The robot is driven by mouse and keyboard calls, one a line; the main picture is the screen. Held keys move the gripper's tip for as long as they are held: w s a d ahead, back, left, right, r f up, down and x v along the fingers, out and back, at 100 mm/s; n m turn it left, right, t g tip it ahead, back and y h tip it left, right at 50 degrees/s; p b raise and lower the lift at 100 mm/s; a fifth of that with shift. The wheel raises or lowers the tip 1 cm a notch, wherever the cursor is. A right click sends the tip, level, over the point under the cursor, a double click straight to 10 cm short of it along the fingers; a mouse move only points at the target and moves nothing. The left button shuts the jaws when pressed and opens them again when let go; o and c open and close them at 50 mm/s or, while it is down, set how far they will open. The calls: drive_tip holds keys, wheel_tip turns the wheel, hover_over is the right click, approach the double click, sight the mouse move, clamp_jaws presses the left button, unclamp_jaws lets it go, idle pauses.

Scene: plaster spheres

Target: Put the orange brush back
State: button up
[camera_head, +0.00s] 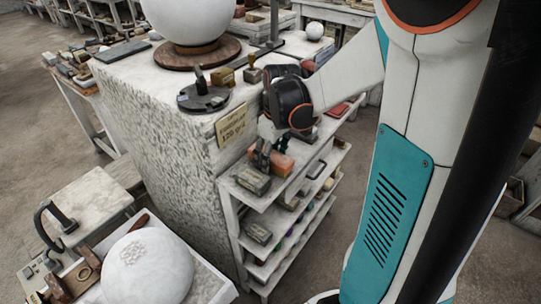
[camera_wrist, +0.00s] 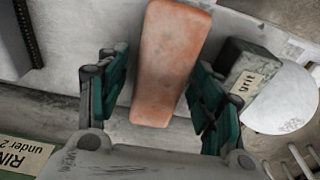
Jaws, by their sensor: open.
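The orange brush (camera_wrist: 168,62) is a worn orange block that lies lengthwise between my fingers in the wrist view. In the head view the orange brush (camera_head: 279,164) shows on the top shelf of the white rack, partly hidden by my gripper. My gripper (camera_wrist: 160,85) is open, with one teal-padded finger on each side of the brush and a visible gap on both sides. In the head view my gripper (camera_head: 265,152) hangs down at the shelf, its dark fingers close to the brush. I cannot tell whether the brush has bristles underneath.
A grey-green block (camera_wrist: 245,78) labelled "grit" sits right of the brush, beside a pale round disc (camera_wrist: 283,98). The white rack (camera_head: 228,205) has lower shelves with small items. A speckled plinth (camera_head: 170,130) stands left of it, with a large sphere (camera_head: 188,18) on top.

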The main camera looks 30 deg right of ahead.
sight(274, 156)
wheel_tip(274, 156, up, 11)
drive_tip(key=s+p, duration=0.1)
drive_tip(key=p, duration=0.3)
drive_tip(key=shift+s+d, duration=0.2)
drive_tip(key=shift+r, duration=0.15)
